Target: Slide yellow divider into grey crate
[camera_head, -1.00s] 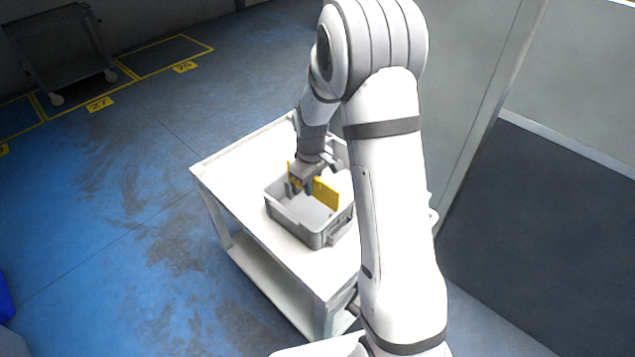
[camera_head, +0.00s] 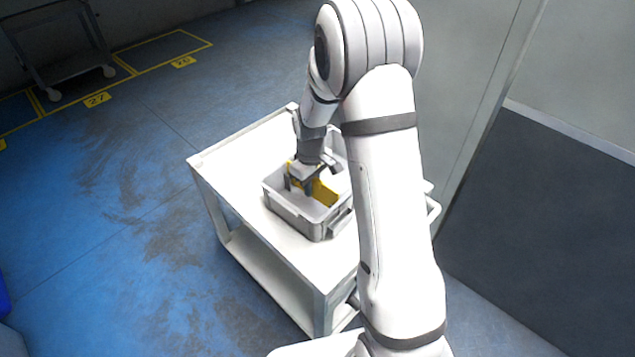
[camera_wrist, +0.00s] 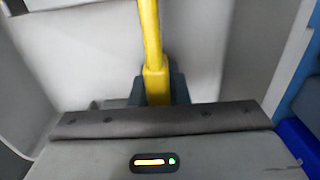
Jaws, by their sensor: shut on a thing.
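The yellow divider (camera_head: 325,194) is a thin upright panel inside the grey crate (camera_head: 296,222) in the head view. Its lower part is hidden behind the crate's near wall, so I cannot tell whether it touches the floor. My gripper (camera_head: 308,187) reaches down into the crate and is shut on the divider's top edge. In the wrist view the divider (camera_wrist: 151,45) shows edge-on as a yellow strip, running from between the dark fingers (camera_wrist: 157,92) to the top of the picture. Pale crate surfaces lie on both sides of it.
The crate stands on a white cart (camera_head: 240,160), whose top is clear to the left of the crate. A grey wall panel (camera_head: 545,220) stands at the right. A dark trolley (camera_head: 60,50) stands far off at the upper left, beside yellow floor markings.

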